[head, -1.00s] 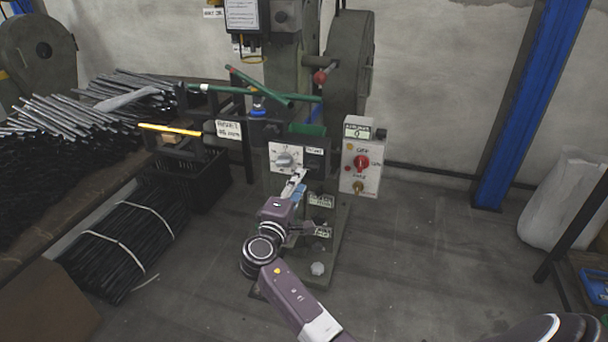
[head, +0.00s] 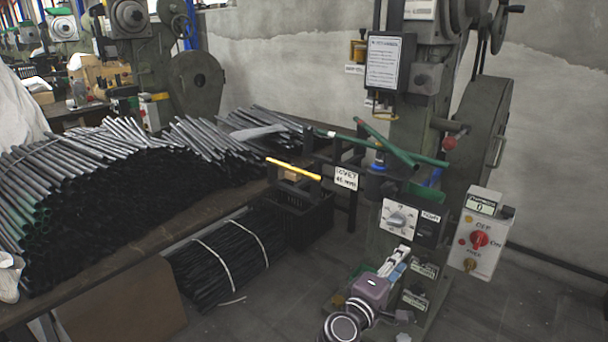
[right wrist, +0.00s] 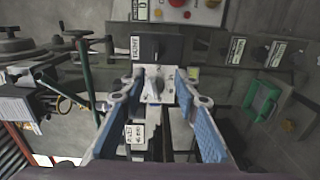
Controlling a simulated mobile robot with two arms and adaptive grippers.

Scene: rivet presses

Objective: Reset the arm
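My right gripper (head: 399,255) is in front of the rivet press, just below the white dial plate (head: 391,222) in the head view. In the right wrist view, the gripper (right wrist: 160,76) is open, with its blue-padded fingers apart. The grey dial knob (right wrist: 153,86) shows between the fingers. I see no contact with it, and nothing is held. The purple right wrist (head: 370,291) is at the bottom of the head view. My left gripper is in neither view now.
A control box (head: 476,236) with a red knob is right of the dial. Green tubes (head: 385,142) cross the press. A table of dark tubes (head: 110,190) is on the left, with tied bundles (head: 228,252) on the floor. Grey floor (head: 545,295) at lower right is clear.

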